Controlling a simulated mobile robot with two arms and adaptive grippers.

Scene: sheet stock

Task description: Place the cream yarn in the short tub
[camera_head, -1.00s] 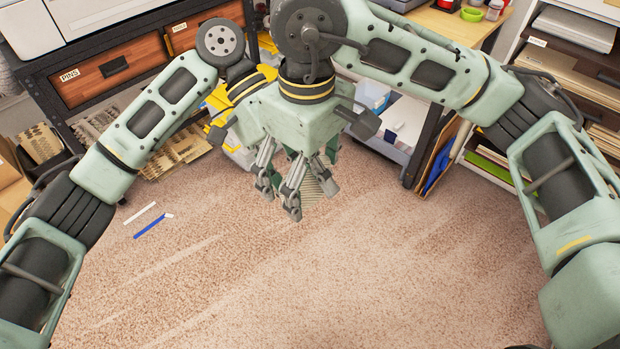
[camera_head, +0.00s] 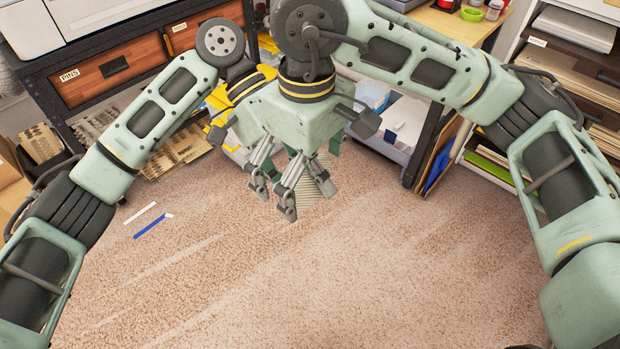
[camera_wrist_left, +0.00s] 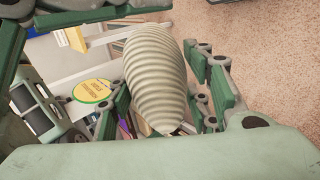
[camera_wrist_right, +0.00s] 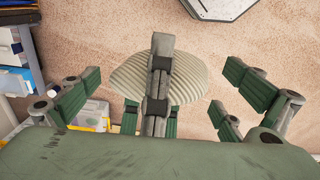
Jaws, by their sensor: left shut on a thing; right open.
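The cream yarn (camera_wrist_left: 155,75) is a ribbed, rounded skein held between the green-padded fingers of my left gripper (camera_wrist_left: 160,90). In the head view it shows partly behind the fingers (camera_head: 325,182), above the carpet. My right gripper (camera_head: 280,193) is close in front of it. In the right wrist view the yarn (camera_wrist_right: 192,82) lies beyond the spread fingers of my right gripper (camera_wrist_right: 158,95), with one finger crossing in front of it. I cannot tell whether that finger touches it. My left gripper is mostly hidden in the head view. I cannot make out the short tub.
The carpet (camera_head: 330,285) is mostly open. A white strip (camera_head: 140,213) and a blue strip (camera_head: 150,227) lie on it at left. A dark bench with orange drawers (camera_head: 115,72) stands behind. Shelves (camera_head: 575,65) are at right. A wooden-edged panel (camera_head: 440,155) leans between.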

